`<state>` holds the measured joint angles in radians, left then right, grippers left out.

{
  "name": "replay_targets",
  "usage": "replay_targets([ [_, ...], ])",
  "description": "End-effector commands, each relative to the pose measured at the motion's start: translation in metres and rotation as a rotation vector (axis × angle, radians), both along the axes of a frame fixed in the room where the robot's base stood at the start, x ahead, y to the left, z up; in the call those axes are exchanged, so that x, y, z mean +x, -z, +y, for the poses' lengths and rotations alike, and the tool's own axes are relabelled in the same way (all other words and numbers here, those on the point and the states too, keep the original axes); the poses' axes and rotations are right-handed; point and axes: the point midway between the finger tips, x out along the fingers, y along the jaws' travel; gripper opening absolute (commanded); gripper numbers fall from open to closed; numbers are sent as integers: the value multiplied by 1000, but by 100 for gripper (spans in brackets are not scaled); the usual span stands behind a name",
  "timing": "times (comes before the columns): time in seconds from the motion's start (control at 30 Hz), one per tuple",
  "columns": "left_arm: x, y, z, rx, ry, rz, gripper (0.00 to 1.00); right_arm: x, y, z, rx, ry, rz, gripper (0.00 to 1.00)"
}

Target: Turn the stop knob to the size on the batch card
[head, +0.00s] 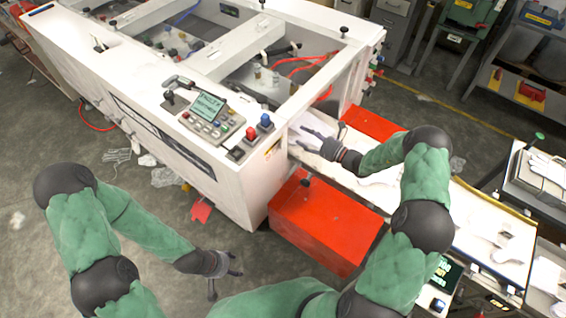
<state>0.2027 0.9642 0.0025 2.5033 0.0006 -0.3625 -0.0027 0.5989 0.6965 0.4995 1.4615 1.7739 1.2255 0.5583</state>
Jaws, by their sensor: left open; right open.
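A large white machine (236,184) fills the upper left. Its top carries a control panel (205,128) with a green-lit screen and several buttons. A small black knob (306,181) stands on the red box (330,220) at the machine's front; I cannot tell whether it is the stop knob. I cannot pick out the batch card for sure, and no size is legible. My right gripper (322,144) is open and empty-looking, above white sheets at the machine's end, beyond the red box. My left gripper (232,264) is open, low over the floor, left of the red box and apart from it.
A conveyor-like tray (490,240) with white sheets runs to the right. A small dark-screened device (442,275) sits at lower right. Another red block (372,122) lies behind my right forearm. The grey floor (40,265) at left has scraps of clear film.

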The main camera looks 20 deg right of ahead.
Motion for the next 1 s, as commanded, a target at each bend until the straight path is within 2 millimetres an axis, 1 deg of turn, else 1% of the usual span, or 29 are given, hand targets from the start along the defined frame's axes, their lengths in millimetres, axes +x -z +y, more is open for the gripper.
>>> replay_targets([
  [0.03, 0, 25, 0, 0, 0, 0, 60, 0, 25, 0, 0, 0, 0, 60],
  [0.5, 0, 146, 0, 0, 0, -1, 60, 0, 146, 0, -1, 0, -1, 60],
  [0.6, 0, 168, 0, 0, 0, 0, 60, 0, 168, 0, -1, 0, -1, 60],
  [0.7, 0, 186, 0, 0, 0, 0, 60, 0, 185, 0, -1, 0, -1, 60],
  [0.8, 0, 197, 0, 0, 0, -1, 60, 0, 196, 0, -1, 0, -1, 60],
  [0.9, 0, 202, 0, 0, 0, -1, 60, 0, 202, 0, 0, 0, -1, 60],
  [1.0, 0, 204, 0, 0, 0, -1, 60, 2, 203, 1, -1, -1, -2, 60],
])
